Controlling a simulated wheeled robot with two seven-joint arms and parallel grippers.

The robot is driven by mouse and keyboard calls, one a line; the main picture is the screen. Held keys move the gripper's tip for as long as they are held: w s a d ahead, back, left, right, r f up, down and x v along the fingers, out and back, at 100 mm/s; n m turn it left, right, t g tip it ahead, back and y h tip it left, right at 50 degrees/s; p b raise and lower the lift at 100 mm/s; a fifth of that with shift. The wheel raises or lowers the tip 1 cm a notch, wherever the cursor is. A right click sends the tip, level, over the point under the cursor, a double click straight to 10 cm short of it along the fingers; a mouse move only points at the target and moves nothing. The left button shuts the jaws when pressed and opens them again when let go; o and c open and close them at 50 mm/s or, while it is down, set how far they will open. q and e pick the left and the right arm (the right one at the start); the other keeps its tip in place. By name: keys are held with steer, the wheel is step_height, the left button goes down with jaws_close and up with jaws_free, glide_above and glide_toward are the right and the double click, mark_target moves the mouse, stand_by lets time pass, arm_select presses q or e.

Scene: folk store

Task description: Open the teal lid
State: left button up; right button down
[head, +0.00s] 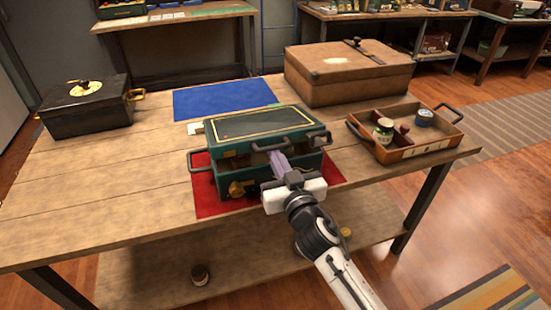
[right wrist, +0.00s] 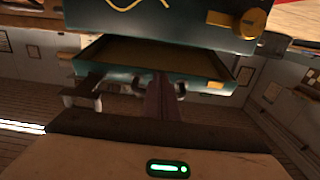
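The teal box (head: 236,182) stands on a red mat on the table. Its teal lid (head: 262,124) has a dark top panel with a yellow border. A gap shows between lid and box at the front, so the lid seems slightly raised. My right gripper (head: 279,163) is at the lid's front edge, its fingers close together. In the right wrist view the box front with a brass knob (right wrist: 251,22) is at the top, the lid's rim (right wrist: 100,72) below it, and the fingers (right wrist: 160,98) overlap the rim. Contact is unclear. My left gripper is out of view.
A black box (head: 88,112) stands at left and a large brown case (head: 345,78) behind right. An open orange tray (head: 400,152) with jars is at right. A blue mat (head: 222,100) lies bare behind the teal box. The table's front left is clear.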

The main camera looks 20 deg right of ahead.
mark_target(274, 146)
steer(key=shift+r, duration=0.4)
steer(key=shift+w+r, duration=0.2)
steer(key=shift+r, duration=0.45)
steer(key=shift+w+r, duration=0.2)
steer(key=shift+r, duration=0.55)
steer(key=shift+w+r, duration=0.25)
steer(key=shift+r, duration=0.3)
steer(key=shift+w+r, duration=0.2)
steer(key=shift+r, duration=0.35)
steer(key=shift+w+a+r, duration=0.1)
steer(key=shift+w+r, duration=0.2)
steer(key=shift+r, duration=0.25)
steer(key=shift+w+r, duration=0.3)
steer(key=shift+r, duration=0.25)
